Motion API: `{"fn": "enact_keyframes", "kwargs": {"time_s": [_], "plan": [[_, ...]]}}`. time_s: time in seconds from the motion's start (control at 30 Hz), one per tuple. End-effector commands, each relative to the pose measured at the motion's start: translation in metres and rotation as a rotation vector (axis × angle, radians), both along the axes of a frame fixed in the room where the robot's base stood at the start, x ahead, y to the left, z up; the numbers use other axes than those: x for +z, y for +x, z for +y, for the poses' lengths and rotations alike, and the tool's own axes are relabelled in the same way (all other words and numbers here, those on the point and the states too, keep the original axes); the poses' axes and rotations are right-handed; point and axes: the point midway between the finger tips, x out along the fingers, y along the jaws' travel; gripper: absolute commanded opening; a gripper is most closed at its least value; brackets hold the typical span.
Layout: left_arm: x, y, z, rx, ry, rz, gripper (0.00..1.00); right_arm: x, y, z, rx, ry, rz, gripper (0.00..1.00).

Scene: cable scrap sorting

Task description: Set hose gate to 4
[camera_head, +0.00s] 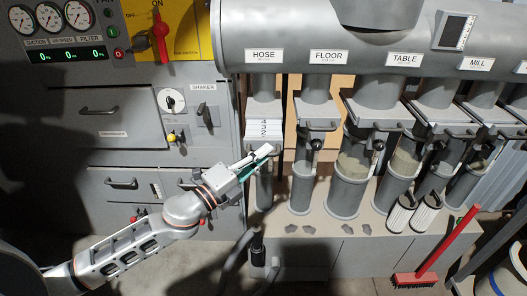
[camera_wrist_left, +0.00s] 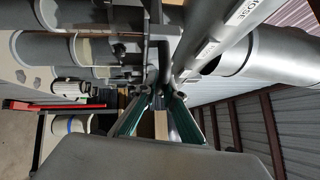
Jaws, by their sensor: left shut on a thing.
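The hose gate (camera_head: 263,128) sits on the leftmost duct drop, below the HOSE label (camera_head: 264,56). It has a pale plate with small dark numbers; I cannot read which one it is set to. My left gripper (camera_head: 267,151) is at the lower front of this gate, shut on its handle, which the fingers mostly hide. In the left wrist view the green-padded fingers (camera_wrist_left: 160,104) close in toward the gate's grey bracket (camera_wrist_left: 160,50). The HOSE label (camera_wrist_left: 239,14) shows there too. My right gripper is in neither view.
The floor gate (camera_head: 318,126) with a black knob is just right, followed by the table gate (camera_head: 378,125) and others. A grey cabinet (camera_head: 115,105) with shaker controls stands left. A red brush (camera_head: 437,252) leans at lower right.

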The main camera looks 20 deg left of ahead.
Motion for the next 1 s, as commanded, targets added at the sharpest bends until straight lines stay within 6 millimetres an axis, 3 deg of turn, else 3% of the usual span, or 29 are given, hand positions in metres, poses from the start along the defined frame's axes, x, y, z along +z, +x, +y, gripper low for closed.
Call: {"fn": "enact_keyframes", "kwargs": {"time_s": [0.17, 0.2, 0.27, 0.67, 1.0], "plan": [[-0.004, -0.004, -0.005, -0.012, -0.003, 0.008, 0.00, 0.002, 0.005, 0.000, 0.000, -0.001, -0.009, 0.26], [-0.004, -0.004, -0.005, -0.013, -0.003, 0.008, 0.14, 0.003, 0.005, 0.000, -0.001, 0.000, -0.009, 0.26], [-0.003, -0.004, -0.004, -0.012, -0.003, 0.007, 0.26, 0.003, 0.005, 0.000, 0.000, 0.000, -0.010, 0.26], [-0.003, -0.004, -0.001, -0.007, -0.002, 0.005, 0.26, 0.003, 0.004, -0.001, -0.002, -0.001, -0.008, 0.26], [-0.009, -0.038, 0.018, -0.006, -0.003, 0.008, 0.26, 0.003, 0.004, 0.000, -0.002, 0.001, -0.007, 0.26]]}}
